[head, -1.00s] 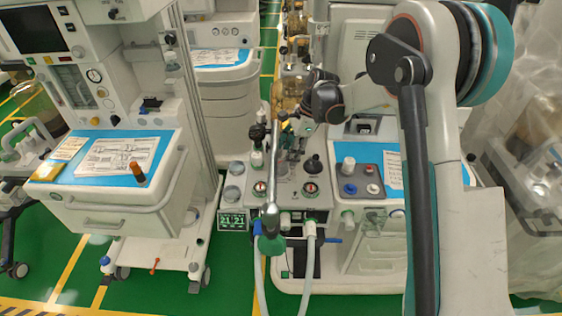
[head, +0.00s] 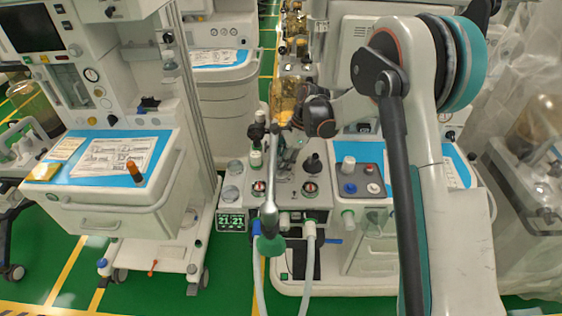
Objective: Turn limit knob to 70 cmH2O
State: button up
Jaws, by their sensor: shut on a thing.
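My gripper (head: 284,157) is at the small grey breathing-circuit panel (head: 288,190) in the middle of the head view. It points down and is shut on a small part on top of the panel, which I take to be the limit knob. The knob and its scale are mostly hidden behind the fingers and too small to read, so its setting cannot be told. A silver tube (head: 271,188) stands just in front of the gripper. A black knob (head: 313,165) stands to its right, apart from it.
A small display (head: 231,221) reads 21 and 21. Pale hoses (head: 309,262) hang in front. A cart with a blue top (head: 98,172) stands left. Green floor (head: 235,270) is free between the carts.

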jog(key=m+t, duration=0.1)
jog(key=m, duration=0.3)
jog(key=shift+t, duration=0.3)
jog(key=shift+m+t+b, duration=0.35)
jog(key=shift+m+t, duration=0.35)
jog(key=shift+m, duration=1.2)
jog(key=o, duration=1.1)
jog(key=shift+r, duration=0.1)
jog(key=v, duration=1.1)
jog(key=shift+s+d+r, duration=0.1)
jog(key=shift+d+r, duration=0.05)
jog(key=shift+r, duration=0.2)
